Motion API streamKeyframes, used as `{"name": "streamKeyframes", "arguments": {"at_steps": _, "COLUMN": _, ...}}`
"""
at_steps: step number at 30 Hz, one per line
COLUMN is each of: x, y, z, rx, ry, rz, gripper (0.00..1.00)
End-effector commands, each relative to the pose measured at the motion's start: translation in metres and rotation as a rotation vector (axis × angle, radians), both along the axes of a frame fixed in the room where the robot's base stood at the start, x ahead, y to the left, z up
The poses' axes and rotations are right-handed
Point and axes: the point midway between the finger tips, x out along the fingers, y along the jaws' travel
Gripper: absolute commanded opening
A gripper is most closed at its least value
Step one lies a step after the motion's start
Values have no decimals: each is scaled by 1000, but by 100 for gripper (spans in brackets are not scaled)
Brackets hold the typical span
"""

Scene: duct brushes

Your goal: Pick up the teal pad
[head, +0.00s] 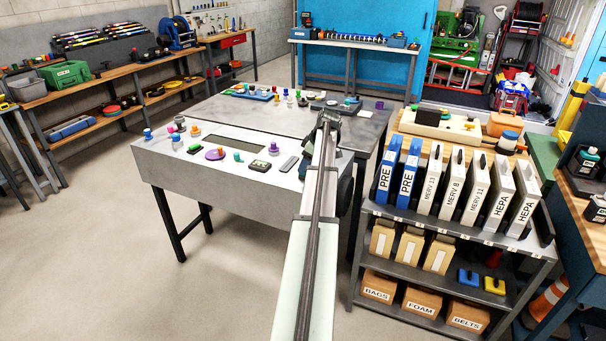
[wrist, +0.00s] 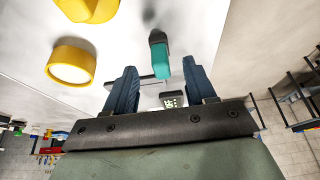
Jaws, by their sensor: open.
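In the wrist view, my gripper (wrist: 159,67) is open, with its two dark blue fingers apart and nothing held. A small teal pad (wrist: 162,68) with a dark grey end shows between the fingertips in the picture. It appears to lie on a light grey surface beyond the fingers; I cannot tell the exact distance, and no touch is visible. In the head view, my arm reaches over the grey workbench and its end is not clear. A small teal piece (head: 238,157) shows on the workbench there; I cannot tell whether it is the same one.
Two yellow round pieces, one nearer (wrist: 70,62), are left of the teal pad in the wrist view. A dark labelled block (wrist: 173,100) sits between the fingers' bases. The workbench (head: 165,160) holds several small coloured pieces. A filter shelf (head: 455,250) stands at right.

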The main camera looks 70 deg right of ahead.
Motion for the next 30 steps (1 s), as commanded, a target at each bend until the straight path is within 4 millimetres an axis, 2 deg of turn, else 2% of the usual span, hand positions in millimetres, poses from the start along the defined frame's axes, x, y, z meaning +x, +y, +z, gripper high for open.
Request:
{"name": "streamKeyframes", "arguments": {"at_steps": 7, "x": 12, "y": 2, "z": -30, "rx": 1, "ry": 1, "rz": 0, "gripper": 55}}
{"name": "streamKeyframes", "arguments": {"at_steps": 15, "x": 14, "y": 2, "z": -34, "rx": -1, "ry": 0, "rz": 0, "gripper": 55}}
{"name": "streamKeyframes", "arguments": {"at_steps": 30, "x": 14, "y": 2, "z": -34, "rx": 0, "ry": 0, "rz": 0, "gripper": 8}}
